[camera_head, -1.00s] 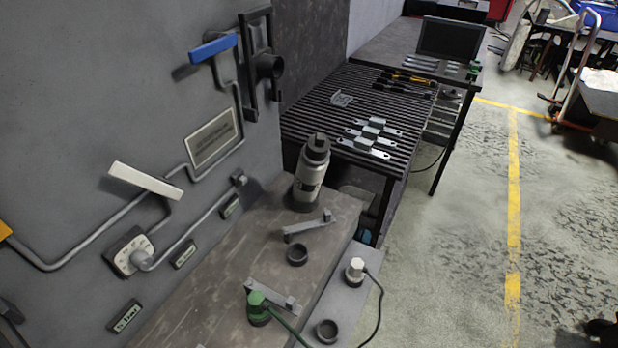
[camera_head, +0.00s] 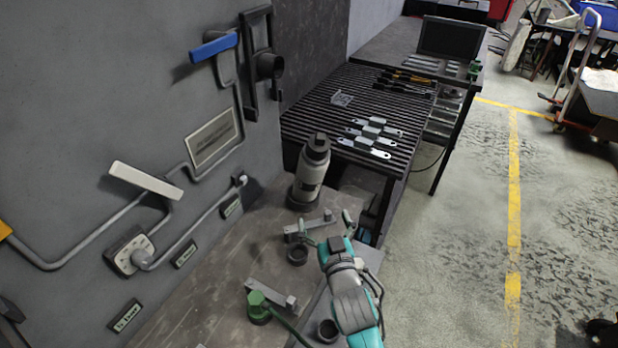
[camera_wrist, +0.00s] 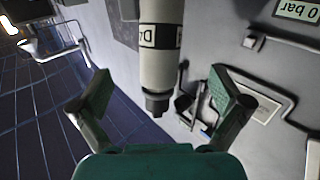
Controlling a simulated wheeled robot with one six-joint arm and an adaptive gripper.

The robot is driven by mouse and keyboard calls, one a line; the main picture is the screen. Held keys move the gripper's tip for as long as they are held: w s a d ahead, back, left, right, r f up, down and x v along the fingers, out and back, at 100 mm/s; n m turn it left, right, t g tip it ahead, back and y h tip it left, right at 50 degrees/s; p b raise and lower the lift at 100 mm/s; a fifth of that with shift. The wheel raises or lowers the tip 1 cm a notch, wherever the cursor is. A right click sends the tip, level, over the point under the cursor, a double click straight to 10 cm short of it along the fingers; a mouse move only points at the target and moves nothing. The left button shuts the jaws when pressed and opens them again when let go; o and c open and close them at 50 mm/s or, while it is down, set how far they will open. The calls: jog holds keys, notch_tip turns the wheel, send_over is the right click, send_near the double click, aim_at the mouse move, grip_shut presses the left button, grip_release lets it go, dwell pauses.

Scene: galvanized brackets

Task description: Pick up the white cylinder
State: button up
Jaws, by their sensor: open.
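The white cylinder (camera_head: 311,172) stands upright on the brown bench, near the wall, in the head view. It has a dark cap on top and a dark base. In the wrist view the cylinder (camera_wrist: 160,55) appears at the top middle with a black-and-white label and its dark end pointing down the picture. My gripper (camera_head: 323,227) is open, in front of and a little right of the cylinder's base in the head view. In the wrist view its two teal-padded fingers (camera_wrist: 160,92) are spread wide, and the cylinder lies in line with the gap, apparently beyond the fingertips.
A green connector (camera_head: 258,307) with a cable sits nearer. The wall at left carries pipes, a gauge (camera_head: 130,252) and levers. A slatted table (camera_head: 350,95) with brackets stands behind.

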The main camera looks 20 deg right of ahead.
aim_at(313, 184)
jog(key=w, duration=0.2)
jog(key=w+r, duration=0.1)
jog(key=w, duration=0.4)
jog(key=shift+w+d+r, duration=0.2)
jog(key=shift+w+r, duration=0.1)
jog(key=shift+w+d+f, duration=0.1)
jog(key=shift+w, duration=1.25)
jog(key=shift+w+d+f, duration=0.1)
jog(key=shift+w, duration=1.2)
jog(key=c, duration=1.5)
jog(key=shift+r, duration=0.2)
jog(key=shift+c, duration=1.1)
jog(key=shift+r, duration=0.15)
